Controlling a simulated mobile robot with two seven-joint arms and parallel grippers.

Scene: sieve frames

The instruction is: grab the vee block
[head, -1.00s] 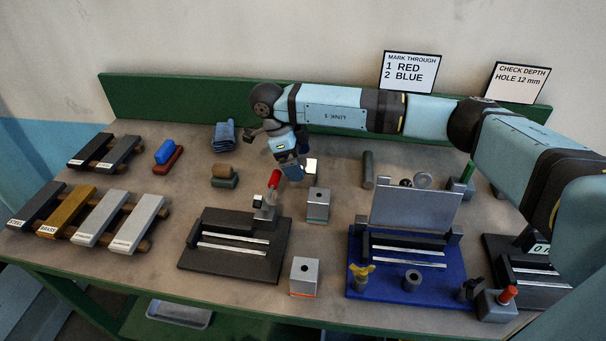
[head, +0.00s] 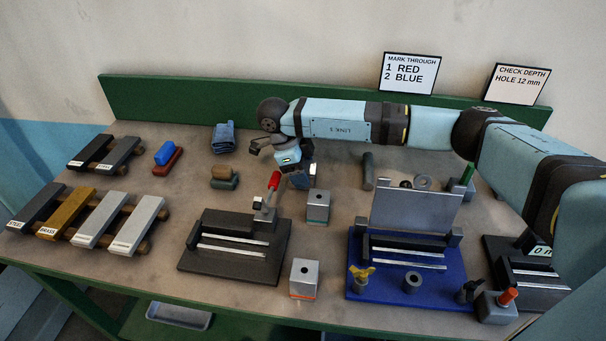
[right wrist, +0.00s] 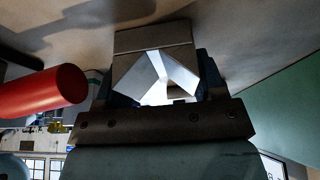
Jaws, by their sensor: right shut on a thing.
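The vee block (right wrist: 155,70) is a grey metal block with a bright V-shaped notch, seen in the right wrist view between the dark blue fingers of my right gripper (right wrist: 155,80). The gripper is shut on it. In the head view my right gripper (head: 302,180) points down over the middle of the bench, just behind and right of a red clamp handle. There the gripper mostly hides the block, and I cannot tell how far it is above the bench. My left gripper is not in view.
The red handle (head: 274,180) belongs to a clamp on the dark fixture (head: 230,265); it looms close in the right wrist view (right wrist: 40,92). Two grey blocks, green-striped (head: 318,205) and red-striped (head: 304,278), stand nearby. A blue fixture (head: 390,290) lies right.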

